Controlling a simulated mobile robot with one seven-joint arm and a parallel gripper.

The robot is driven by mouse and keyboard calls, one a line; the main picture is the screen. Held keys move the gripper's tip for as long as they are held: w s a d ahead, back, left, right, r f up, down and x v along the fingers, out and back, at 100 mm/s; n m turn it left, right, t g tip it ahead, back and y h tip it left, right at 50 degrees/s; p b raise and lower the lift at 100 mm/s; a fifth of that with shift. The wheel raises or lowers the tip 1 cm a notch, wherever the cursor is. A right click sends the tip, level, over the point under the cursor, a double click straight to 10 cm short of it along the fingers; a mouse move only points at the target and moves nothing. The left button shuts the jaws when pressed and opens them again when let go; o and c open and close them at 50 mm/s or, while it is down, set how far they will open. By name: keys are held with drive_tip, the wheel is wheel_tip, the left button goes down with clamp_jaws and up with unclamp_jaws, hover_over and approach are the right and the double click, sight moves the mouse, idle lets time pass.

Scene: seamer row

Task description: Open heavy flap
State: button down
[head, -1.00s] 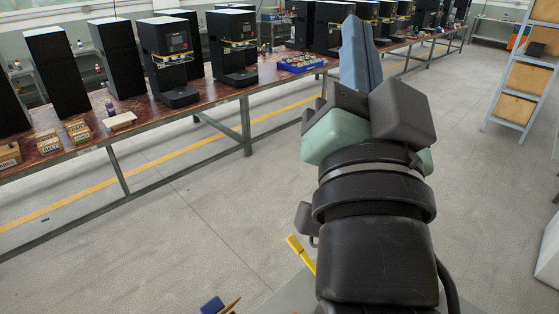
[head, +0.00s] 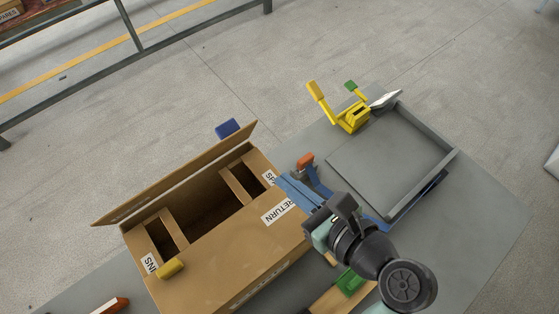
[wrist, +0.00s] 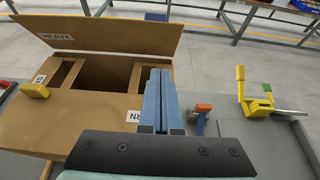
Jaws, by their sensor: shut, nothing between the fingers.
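The cardboard box (head: 215,275) stands on a grey surface, its top partly open with a dark opening. The flap labelled HEAVY (wrist: 110,33) stands raised along the box's far side; its thin edge shows in the head view (head: 180,172). The flap labelled RETURN (head: 262,232) lies flat along the near side. Small end flaps lie inward at both ends of the opening. My gripper (wrist: 159,75) is shut and empty, its blue fingers together. It is over the right end of the box by the RETURN label; I cannot tell if it touches. It also shows in the head view (head: 284,181).
A yellow block (head: 171,268) sits at the box's left end. An orange-topped clamp (head: 306,162) stands right of the box. Further right are a yellow clamp (head: 352,117) and a grey tray (head: 449,163). A blue block (head: 227,129) shows behind the raised flap.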

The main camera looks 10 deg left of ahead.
approach(239, 136)
drive_tip(key=f, duration=0.1)
drive_tip(key=w+a+f, duration=0.1)
drive_tip(key=a+f+p, duration=0.1)
drive_tip(key=shift+w+f, duration=0.2)
drive_tip(key=shift+f, duration=0.2)
drive_tip(key=shift+w+a+r+p, duration=0.4)
drive_tip(key=shift+w+a+r, duration=0.2)
drive_tip(key=shift+w+a, duration=0.15)
drive_tip(key=shift+w+a+r, duration=0.1)
drive_tip(key=shift+w+a, duration=0.15)
drive_tip(key=shift+a, duration=0.15)
